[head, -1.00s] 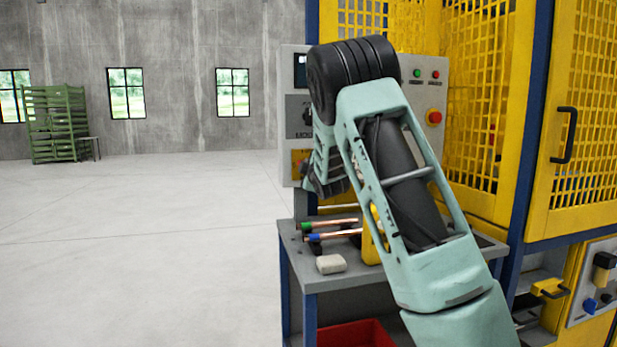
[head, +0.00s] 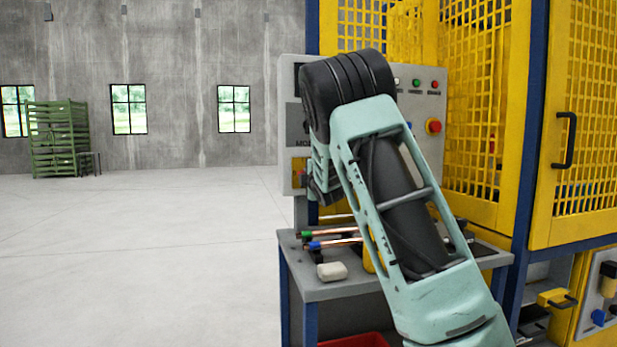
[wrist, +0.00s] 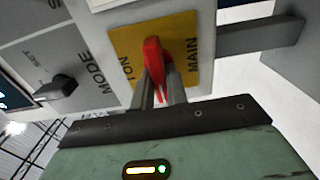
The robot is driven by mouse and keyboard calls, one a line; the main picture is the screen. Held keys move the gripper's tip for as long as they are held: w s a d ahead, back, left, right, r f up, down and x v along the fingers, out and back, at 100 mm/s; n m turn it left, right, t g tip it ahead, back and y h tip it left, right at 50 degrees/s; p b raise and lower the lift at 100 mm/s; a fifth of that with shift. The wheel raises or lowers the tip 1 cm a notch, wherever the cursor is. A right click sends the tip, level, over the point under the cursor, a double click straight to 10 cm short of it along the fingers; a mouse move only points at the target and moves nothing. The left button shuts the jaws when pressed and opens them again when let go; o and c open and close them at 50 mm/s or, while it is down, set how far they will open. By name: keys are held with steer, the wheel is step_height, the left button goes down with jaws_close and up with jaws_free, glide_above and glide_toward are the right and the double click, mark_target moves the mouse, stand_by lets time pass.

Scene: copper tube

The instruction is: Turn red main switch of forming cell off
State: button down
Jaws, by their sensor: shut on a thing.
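The red main switch (wrist: 153,58) sits on a yellow plate (wrist: 179,42) lettered MAIN and ON in the wrist view. My gripper (wrist: 158,88) is shut on the switch handle, one finger on each side of it. In the head view the yellow plate (head: 299,167) shows only in part at the lower left of the grey control panel (head: 291,75). My arm hides the switch and the gripper there.
A black MODE selector knob (wrist: 58,89) is beside the main switch. A red emergency button (head: 434,126) is on the panel's right. Copper tubes (head: 335,241) and a pale block (head: 332,271) lie on the grey bench (head: 310,291) below. Yellow mesh guards (head: 475,90) stand right.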

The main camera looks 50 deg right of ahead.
steer(key=c, duration=1.4)
jaws_free()
steer(key=v, duration=1.7)
steer(key=shift+s+b, duration=0.2)
steer(key=shift+b, duration=0.25)
